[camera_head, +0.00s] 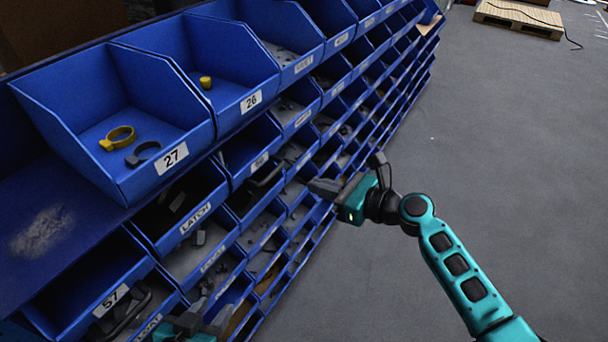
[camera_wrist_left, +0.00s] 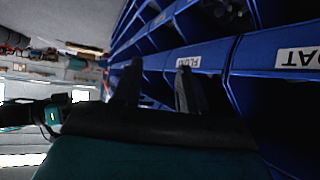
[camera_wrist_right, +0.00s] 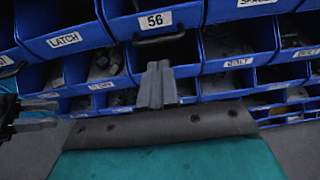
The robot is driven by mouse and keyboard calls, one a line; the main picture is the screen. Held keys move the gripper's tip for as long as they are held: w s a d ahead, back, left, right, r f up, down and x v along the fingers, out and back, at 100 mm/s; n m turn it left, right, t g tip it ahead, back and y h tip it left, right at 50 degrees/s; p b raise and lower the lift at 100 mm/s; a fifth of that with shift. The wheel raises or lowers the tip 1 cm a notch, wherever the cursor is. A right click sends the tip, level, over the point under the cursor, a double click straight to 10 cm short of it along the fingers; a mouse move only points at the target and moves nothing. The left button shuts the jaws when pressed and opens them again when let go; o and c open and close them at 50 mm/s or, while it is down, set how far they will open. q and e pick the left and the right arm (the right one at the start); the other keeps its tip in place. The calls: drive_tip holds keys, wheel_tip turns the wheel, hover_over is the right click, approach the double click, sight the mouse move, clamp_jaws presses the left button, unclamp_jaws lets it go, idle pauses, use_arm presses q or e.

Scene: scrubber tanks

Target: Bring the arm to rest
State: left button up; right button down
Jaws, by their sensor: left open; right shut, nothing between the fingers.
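My right gripper (camera_head: 322,187) is in front of the blue bins in the head view, its teal arm coming in from the lower right. In the right wrist view its fingers (camera_wrist_right: 156,84) are together with nothing between them, facing the bins. My left gripper (camera_head: 205,318) shows only in part at the bottom edge of the head view, close to the lower bins. In the left wrist view its two fingers (camera_wrist_left: 160,88) are apart and empty, beside a row of bins. I cannot tell whether either gripper touches a bin.
A rack of blue bins (camera_head: 172,158) fills the left. Bin 27 holds a yellow ring (camera_head: 117,138) and a dark ring (camera_head: 143,154); bin 26 holds a small yellow part (camera_head: 206,82). Grey floor (camera_head: 500,150) lies clear at right, with a wooden pallet (camera_head: 520,17) far back.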

use_arm(q)
drive_tip(key=shift+a+r, duration=0.15)
drive_tip(key=shift+a, duration=0.1)
use_arm(e)
drive_tip(key=shift+v, duration=2.3)
use_arm(q)
drive_tip(key=r+p, duration=0.1)
drive_tip(key=a+r+p, duration=0.1)
drive_tip(key=p, duration=0.3)
drive_tip(key=shift+s+a+r+y, duration=0.25)
drive_tip(key=shift+s+r+y, duration=0.15)
use_arm(e)
drive_tip(key=s+d+f+n+h, duration=0.2)
drive_tip(key=s+n, duration=0.4)
drive_tip(key=n, duration=0.3)
drive_tip(key=s+d+f+n+t+h, duration=0.1)
drive_tip(key=s+d+f+n+h, duration=0.2)
drive_tip(key=n, duration=0.6)
drive_tip(key=s+d+f+n+h, duration=0.3)
drive_tip(key=s+d+n+h, duration=0.1)
drive_tip(key=s+n, duration=0.5)
drive_tip(key=shift+s+f+n+t+h, duration=0.15)
drive_tip(key=shift+s+n+t+h, duration=0.25)
drive_tip(key=shift+h, duration=0.5)
